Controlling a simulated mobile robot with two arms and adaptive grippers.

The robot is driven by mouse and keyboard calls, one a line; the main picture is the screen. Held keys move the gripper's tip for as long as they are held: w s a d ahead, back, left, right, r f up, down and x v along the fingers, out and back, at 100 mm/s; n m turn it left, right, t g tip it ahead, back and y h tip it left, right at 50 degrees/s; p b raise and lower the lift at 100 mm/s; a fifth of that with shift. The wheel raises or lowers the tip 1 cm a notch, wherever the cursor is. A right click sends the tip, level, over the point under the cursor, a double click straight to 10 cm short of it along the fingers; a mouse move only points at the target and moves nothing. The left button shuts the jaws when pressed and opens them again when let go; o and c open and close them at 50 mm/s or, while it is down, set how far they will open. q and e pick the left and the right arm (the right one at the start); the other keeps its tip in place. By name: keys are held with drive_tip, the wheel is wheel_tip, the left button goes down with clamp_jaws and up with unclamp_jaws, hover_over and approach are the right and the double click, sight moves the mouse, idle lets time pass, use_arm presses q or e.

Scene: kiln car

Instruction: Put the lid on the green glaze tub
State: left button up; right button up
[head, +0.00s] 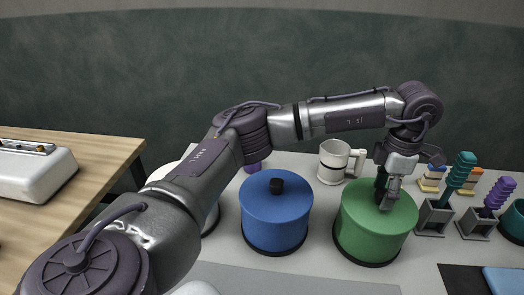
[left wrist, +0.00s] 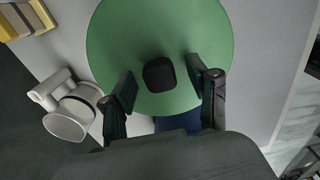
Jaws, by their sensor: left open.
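The green glaze tub (head: 368,238) stands on the grey table right of centre in the head view. Its green lid (head: 400,207) lies on top and looks level, with no gap that I can make out. The lid (left wrist: 115,40) fills the upper middle of the left wrist view, with its black knob (left wrist: 159,74) at the centre. My left gripper (head: 385,198) is over the lid, pointing down. Its fingers are open, one on each side of the knob, with space between them and it. The gripper hides the knob in the head view. My right gripper is not in view.
A blue lidded tub (head: 276,222) stands left of the green one. A white mug (head: 334,163) is behind. Grey holders with a teal-handled tool (head: 460,171) and a purple-handled tool (head: 499,193) are close on the right. A wooden table (head: 95,160) is at far left.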

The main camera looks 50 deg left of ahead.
use_arm(q)
drive_tip(key=shift+r, duration=0.1)
idle(0.3)
drive_tip(key=shift+r+p, duration=2.55)
drive_tip(key=shift+r, duration=1.4)
drive_tip(key=shift+r, duration=0.15)
wheel_tip(320, 180, up, 12)
drive_tip(key=shift+f, duration=0.2)
